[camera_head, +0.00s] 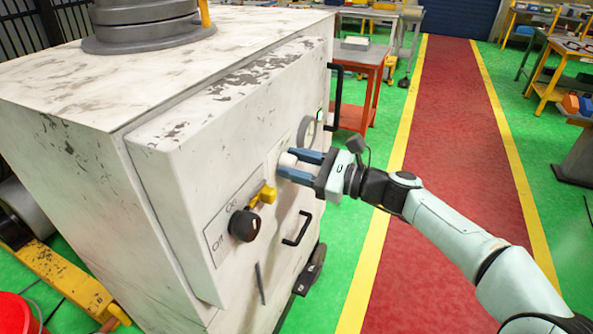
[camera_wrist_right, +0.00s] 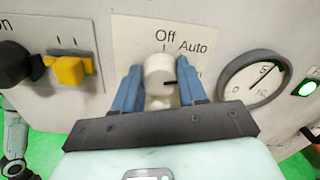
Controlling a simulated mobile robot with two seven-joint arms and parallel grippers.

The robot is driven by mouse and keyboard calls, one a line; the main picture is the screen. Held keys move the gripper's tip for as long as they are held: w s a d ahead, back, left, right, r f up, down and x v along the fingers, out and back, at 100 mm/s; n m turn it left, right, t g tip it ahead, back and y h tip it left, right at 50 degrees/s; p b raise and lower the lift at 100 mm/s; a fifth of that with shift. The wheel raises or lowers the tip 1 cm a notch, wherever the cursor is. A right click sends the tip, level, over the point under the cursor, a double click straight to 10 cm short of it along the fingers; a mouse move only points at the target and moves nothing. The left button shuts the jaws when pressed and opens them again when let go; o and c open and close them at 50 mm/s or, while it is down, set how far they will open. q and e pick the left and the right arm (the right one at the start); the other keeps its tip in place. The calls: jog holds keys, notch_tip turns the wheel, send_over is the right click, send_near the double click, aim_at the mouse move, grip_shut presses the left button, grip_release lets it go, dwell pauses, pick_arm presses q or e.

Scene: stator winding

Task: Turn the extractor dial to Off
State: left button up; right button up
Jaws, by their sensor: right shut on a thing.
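The white dial (camera_wrist_right: 158,70) sits on a panel plate (camera_wrist_right: 125,50) marked "Off" and "Auto", with a further label partly hidden at the right. In the head view my right gripper (camera_head: 305,165) reaches the cabinet front from the right, and the dial (camera_head: 288,159) shows pale between the fingers. My left gripper is not in view.
A black knob (camera_head: 244,225) with On and Off labels and a yellow switch (camera_head: 264,196) sit left of the dial on the white cabinet (camera_head: 150,160). A round gauge (camera_wrist_right: 254,78) and a green-lit button (camera_wrist_right: 307,88) are to its right. Black handles (camera_head: 335,98) stick out nearby.

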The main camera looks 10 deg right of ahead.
jog(key=n+b, duration=0.1)
jog(key=n, duration=0.1)
jog(key=n+b, duration=0.1)
jog(key=b, duration=0.1)
jog(key=shift+f+n, duration=0.2)
jog(key=shift+n, duration=0.2)
jog(key=shift+s+n+b, duration=0.1)
jog(key=shift+n+b, duration=0.75)
jog(key=shift+n, duration=0.05)
jog(key=n+b, duration=0.3)
jog(key=n, duration=0.1)
jog(key=shift+f+b, duration=0.1)
jog(key=shift+b, duration=0.2)
jog(key=n+b, duration=0.2)
jog(key=n, duration=0.1)
jog(key=shift+a+n, duration=0.1)
jog(key=shift+n, duration=0.3)
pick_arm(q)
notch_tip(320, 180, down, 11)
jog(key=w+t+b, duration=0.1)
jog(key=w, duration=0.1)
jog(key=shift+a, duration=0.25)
pick_arm(e)
jog(key=shift+n, duration=0.6)
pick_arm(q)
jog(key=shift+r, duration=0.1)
pick_arm(e)
jog(key=o, duration=1.1)
jog(key=shift+c, duration=0.2)
